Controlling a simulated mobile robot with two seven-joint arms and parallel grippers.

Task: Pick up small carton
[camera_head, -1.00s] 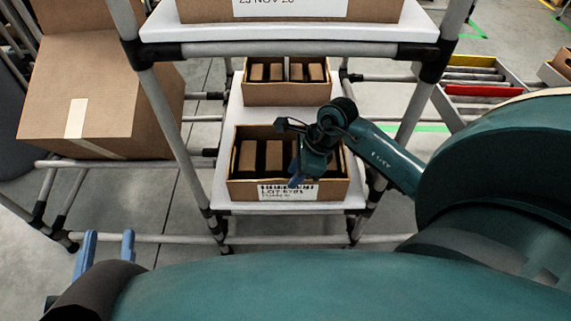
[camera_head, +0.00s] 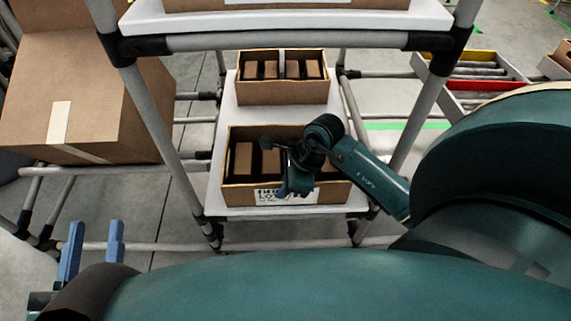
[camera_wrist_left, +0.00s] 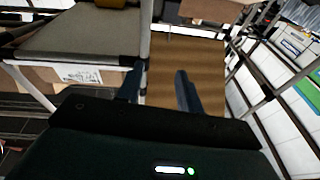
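Small brown cartons (camera_head: 243,160) stand in a row in an open cardboard box (camera_head: 238,196) with a white label, on the lower shelf. My right gripper (camera_head: 284,166) is over the middle of this box, in front of some cartons. Its own arm partly hides its fingers, and I cannot tell whether it holds anything. My left gripper (camera_head: 93,245) is at the lower left, away from the box, with its two blue fingers apart and empty. In the left wrist view its fingers (camera_wrist_left: 159,88) are also apart, with a brown surface beyond them.
A second open box (camera_head: 283,92) with small cartons sits farther back on the white shelf (camera_head: 222,135). Rack posts and an upper shelf (camera_head: 285,22) frame the space. A large carton (camera_head: 95,95) leans at the left. Grey floor shows between the rack's bars.

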